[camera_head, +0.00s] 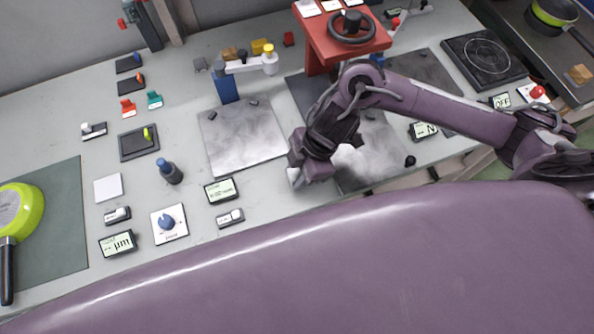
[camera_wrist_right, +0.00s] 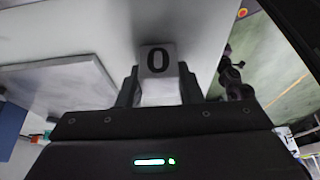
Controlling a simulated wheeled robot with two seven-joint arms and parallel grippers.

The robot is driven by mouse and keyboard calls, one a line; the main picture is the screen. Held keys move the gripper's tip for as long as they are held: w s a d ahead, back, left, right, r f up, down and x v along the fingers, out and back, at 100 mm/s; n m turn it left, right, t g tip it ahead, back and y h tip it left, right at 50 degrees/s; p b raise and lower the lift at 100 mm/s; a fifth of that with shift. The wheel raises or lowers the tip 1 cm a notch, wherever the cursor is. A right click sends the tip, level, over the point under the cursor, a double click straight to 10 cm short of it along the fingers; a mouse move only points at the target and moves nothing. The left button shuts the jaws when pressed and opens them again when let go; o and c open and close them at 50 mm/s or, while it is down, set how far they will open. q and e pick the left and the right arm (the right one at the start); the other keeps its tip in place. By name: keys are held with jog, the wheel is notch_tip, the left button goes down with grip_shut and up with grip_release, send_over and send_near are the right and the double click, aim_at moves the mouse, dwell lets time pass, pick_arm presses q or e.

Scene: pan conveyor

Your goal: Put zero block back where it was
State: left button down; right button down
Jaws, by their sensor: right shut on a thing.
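The zero block is a pale block with a black 0 (camera_wrist_right: 158,61) on its face, seen in the right wrist view. My right gripper (camera_wrist_right: 158,90) is shut on it, with one dark finger on each side. In the head view my right gripper (camera_head: 297,178) points down near the front edge of the table, just right of the left grey metal plate. The block is mostly hidden there by the gripper. My left gripper is not in view.
A grey metal plate (camera_head: 240,140) lies left of the gripper. A small display (camera_head: 221,191) and a switch (camera_head: 230,217) lie near the front edge. A red stand with a black wheel (camera_head: 352,27) is behind. A green pan (camera_head: 18,210) is far left.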

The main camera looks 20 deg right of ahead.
jog(key=shift+f, duration=0.15)
jog(key=c, duration=1)
grip_release()
jog(key=shift+r, duration=0.2)
jog(key=v, duration=1.1)
jog(key=shift+d+r, duration=0.25)
jog(key=shift+r, duration=0.1)
